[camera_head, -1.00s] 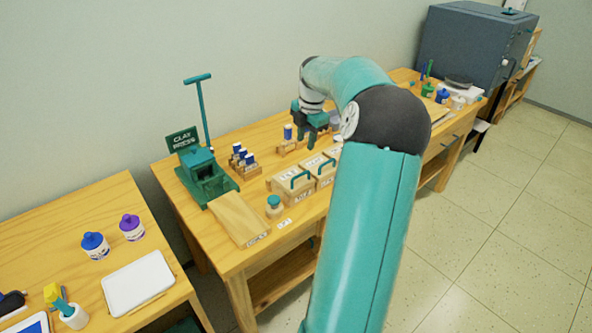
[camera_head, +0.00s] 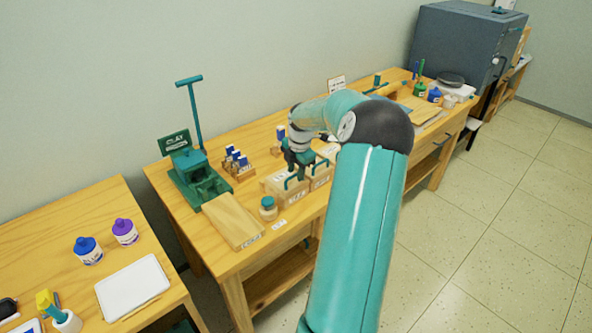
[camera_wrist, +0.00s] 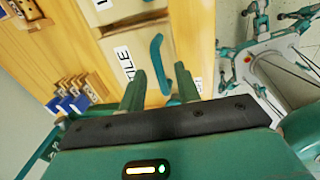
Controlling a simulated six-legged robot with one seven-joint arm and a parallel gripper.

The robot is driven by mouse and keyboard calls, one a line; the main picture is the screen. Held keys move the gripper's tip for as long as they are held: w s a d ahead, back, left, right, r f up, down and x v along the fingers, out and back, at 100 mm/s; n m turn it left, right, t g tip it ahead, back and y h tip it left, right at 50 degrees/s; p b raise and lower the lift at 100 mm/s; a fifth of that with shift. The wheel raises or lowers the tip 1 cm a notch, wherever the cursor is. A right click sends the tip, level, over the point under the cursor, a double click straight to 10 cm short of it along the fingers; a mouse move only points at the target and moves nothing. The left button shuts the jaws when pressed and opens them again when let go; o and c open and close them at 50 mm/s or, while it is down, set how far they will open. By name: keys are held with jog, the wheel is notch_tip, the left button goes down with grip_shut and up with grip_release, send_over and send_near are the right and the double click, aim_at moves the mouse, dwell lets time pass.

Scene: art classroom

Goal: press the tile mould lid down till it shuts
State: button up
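The tile mould (camera_wrist: 137,46) is a pale wooden box with a "TILE" label and a teal bar handle (camera_wrist: 157,60), seen close in the wrist view. In the head view it appears to be the left of two wooden boxes (camera_head: 292,196) on the middle table. My gripper (camera_head: 297,172) is over this box, fingers pointing down. In the wrist view my gripper (camera_wrist: 159,75) has its fingers apart, with the handle near their tips and nothing held. Whether the fingers touch the lid, and how far it stands open, I cannot tell.
A second wooden box (camera_head: 320,176) stands just right.

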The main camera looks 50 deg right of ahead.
grip_shut()
